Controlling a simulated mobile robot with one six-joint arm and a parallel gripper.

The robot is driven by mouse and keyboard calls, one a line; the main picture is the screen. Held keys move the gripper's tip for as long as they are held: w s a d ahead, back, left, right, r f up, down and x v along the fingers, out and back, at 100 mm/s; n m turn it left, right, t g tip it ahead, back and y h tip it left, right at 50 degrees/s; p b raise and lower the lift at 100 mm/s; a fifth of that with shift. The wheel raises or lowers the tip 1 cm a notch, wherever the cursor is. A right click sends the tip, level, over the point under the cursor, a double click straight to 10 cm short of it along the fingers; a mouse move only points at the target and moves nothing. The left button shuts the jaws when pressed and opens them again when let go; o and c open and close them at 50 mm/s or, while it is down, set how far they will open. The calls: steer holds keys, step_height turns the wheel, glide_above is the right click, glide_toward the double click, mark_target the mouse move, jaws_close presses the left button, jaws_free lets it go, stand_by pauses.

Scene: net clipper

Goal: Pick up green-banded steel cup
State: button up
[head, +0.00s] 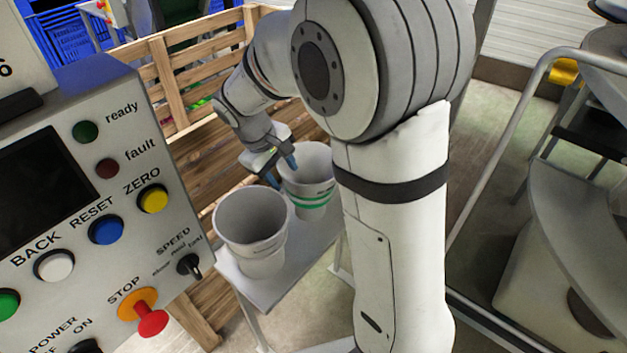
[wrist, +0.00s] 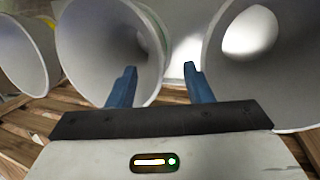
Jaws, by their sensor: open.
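The green-banded steel cup (head: 312,194) stands upright on a small light table, its right side partly hidden by my arm. In the wrist view, the middle cup (wrist: 85,40) shows a trace of green on its right side. My gripper (head: 281,172) is open at this cup's left rim in the head view. In the wrist view, the left blue finger overlaps the middle cup's mouth and the right finger is outside its rim, with the cup's wall between the fingers (wrist: 160,80). Whether the fingers touch it, I cannot tell.
A plain grey-white cup (head: 252,246) stands close to the left; a cup at the right of the wrist view (wrist: 222,50) is near the right finger. Another cup (wrist: 25,55) is at far left there. A control panel (head: 90,200) and wooden crate (head: 165,85) stand nearby.

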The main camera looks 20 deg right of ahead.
mark_target(287, 180)
steer(key=x, duration=0.5)
steer(key=shift+s+d+f, duration=0.15)
steer(key=shift+s+d, duration=0.05)
steer(key=shift+s, duration=0.1)
jaws_close()
